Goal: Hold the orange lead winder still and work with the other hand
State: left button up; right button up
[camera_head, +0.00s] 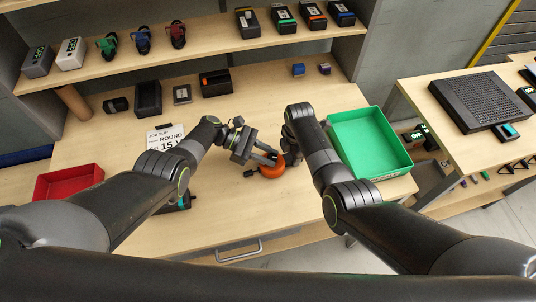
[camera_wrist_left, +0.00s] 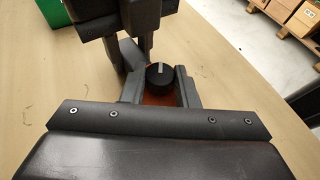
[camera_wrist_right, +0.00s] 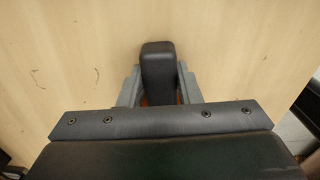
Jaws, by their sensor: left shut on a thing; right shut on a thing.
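The orange lead winder (camera_head: 272,170) sits low over the table, partly hidden by my grippers. My left gripper (camera_head: 268,156) reaches it from the left and is shut on it. In the left wrist view a black knob (camera_wrist_left: 160,74) with a pale line shows between the left fingers, with orange below. My right gripper (camera_head: 289,158) is at its right side and is shut. In the right wrist view a dark block (camera_wrist_right: 158,68) stands between the right fingers, with slivers of orange beside it. The exact grip points are partly hidden.
A green tray (camera_head: 402,165) stands close on the right. A red tray (camera_head: 62,182) and a printed sheet (camera_head: 165,138) lie on the left. Black holders (camera_head: 148,100) stand along the back. The table front is mostly clear.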

pick_arm(q)
jog(key=o, duration=1)
jog(key=v, duration=1.2)
